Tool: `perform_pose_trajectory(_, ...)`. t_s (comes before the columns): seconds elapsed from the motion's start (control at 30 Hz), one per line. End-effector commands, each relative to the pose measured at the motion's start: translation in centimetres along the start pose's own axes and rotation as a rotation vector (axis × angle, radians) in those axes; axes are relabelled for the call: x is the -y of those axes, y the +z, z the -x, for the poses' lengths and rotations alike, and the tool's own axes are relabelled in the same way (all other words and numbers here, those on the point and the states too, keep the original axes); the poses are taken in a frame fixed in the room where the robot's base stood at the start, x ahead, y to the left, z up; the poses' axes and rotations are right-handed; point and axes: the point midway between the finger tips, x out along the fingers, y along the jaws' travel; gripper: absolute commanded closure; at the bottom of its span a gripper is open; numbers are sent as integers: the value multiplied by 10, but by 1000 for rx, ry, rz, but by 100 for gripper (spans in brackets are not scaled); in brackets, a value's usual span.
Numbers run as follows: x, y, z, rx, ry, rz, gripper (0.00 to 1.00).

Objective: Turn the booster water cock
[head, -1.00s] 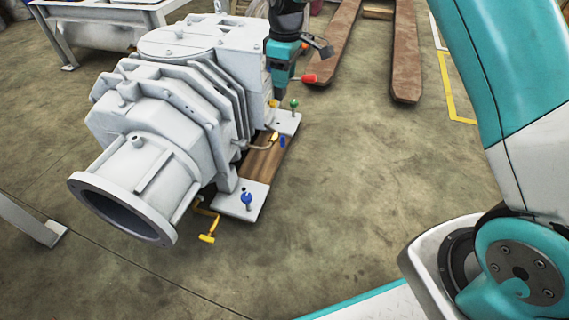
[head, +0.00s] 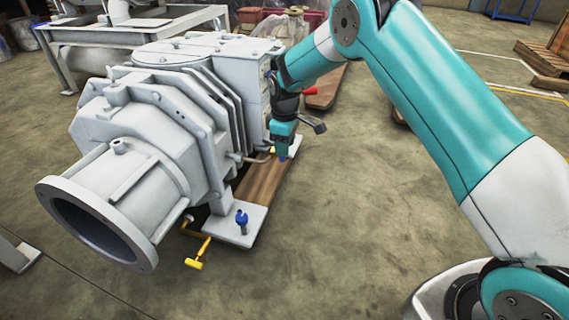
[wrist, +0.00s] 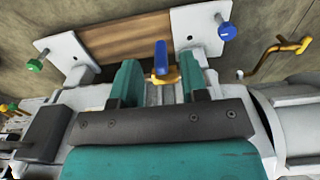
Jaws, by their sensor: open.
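A small cock with a blue lever (wrist: 161,58) and a yellow body (wrist: 165,80) shows in the wrist view, between and just beyond my fingers. I take it for the booster water cock. My gripper (wrist: 161,76) is open, with one teal finger on each side of the lever. I cannot tell whether either finger touches it. In the head view my gripper (head: 282,146) points down over the cock beside the big white pump (head: 190,110), and only a little of the cock's yellow (head: 272,150) shows.
A blue-knobbed bolt (head: 242,220) stands on the near white plate (head: 235,236). A green-knobbed bolt (wrist: 35,65) stands on the other plate. A yellow crank handle (head: 197,255) sticks out low near the flange. A wooden board (head: 262,183) joins the plates. The floor to the right is open.

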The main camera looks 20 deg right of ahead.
Motion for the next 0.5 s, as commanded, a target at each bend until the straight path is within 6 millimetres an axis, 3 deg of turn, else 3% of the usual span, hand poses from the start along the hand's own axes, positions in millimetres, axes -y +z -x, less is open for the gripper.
perform_pose_trajectory(0.03, 0, 0, -15, 1, -1, 0, 60)
perform_pose_trajectory(0.2, 0, 0, -34, -1, 1, 0, 60)
perform_pose_trajectory(0.5, 0, 0, -40, -1, 0, 0, 60)
